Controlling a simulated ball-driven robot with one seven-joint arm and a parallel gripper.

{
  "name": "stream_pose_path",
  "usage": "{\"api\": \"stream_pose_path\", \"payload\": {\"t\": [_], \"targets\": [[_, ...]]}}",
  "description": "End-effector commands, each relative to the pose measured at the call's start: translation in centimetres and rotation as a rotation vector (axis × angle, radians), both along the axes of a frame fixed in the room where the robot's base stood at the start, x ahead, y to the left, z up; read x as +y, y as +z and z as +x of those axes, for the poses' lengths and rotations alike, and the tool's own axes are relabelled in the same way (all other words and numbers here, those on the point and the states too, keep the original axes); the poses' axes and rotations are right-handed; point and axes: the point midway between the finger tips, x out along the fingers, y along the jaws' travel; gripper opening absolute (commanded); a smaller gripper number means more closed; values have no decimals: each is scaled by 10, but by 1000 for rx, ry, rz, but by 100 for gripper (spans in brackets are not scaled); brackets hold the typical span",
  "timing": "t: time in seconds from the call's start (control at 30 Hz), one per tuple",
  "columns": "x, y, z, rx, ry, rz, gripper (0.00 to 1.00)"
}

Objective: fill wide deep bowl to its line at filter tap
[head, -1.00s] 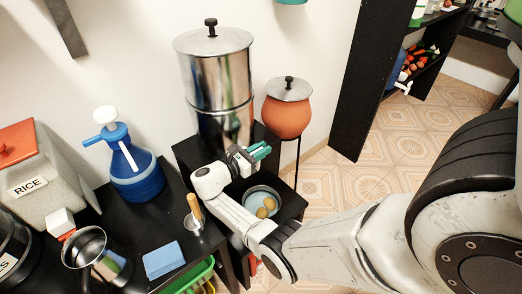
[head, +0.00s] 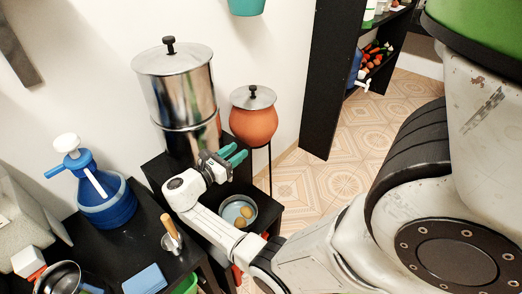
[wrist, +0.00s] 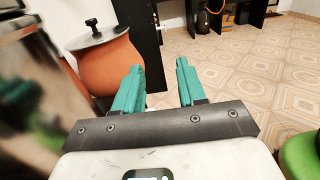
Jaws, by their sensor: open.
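A tall steel cylinder filter (head: 180,100) with a lid stands on a black stand against the wall. Its tap cannot be made out; my arm is in front of its lower part. A grey round bowl (head: 254,222) sits low on a black shelf below my gripper, with bluish contents and a few yellowish round things in it. I cannot tell whether it is the wide deep bowl. My gripper (head: 236,156) has teal fingers, apart and empty, beside the filter's lower right side and above the grey bowl.
An orange clay pot (head: 254,124) with a steel lid stands right of the filter, close to my fingers. A blue jug (head: 105,205), a wooden-handled tool (head: 170,228) and a blue cloth (head: 145,280) are on the left counter. Tiled floor (head: 330,180) is clear at right.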

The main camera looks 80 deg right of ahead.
Motion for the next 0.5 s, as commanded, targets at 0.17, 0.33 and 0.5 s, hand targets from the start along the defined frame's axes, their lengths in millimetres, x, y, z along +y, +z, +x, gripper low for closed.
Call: {"api": "stream_pose_path", "payload": {"t": [0.17,0.33,0.5], "targets": [[12,27,-18,-3,1,-2,40],[25,44,-39,-1,1,-1,40],[42,58,-64,-1,1,-1,40]]}}
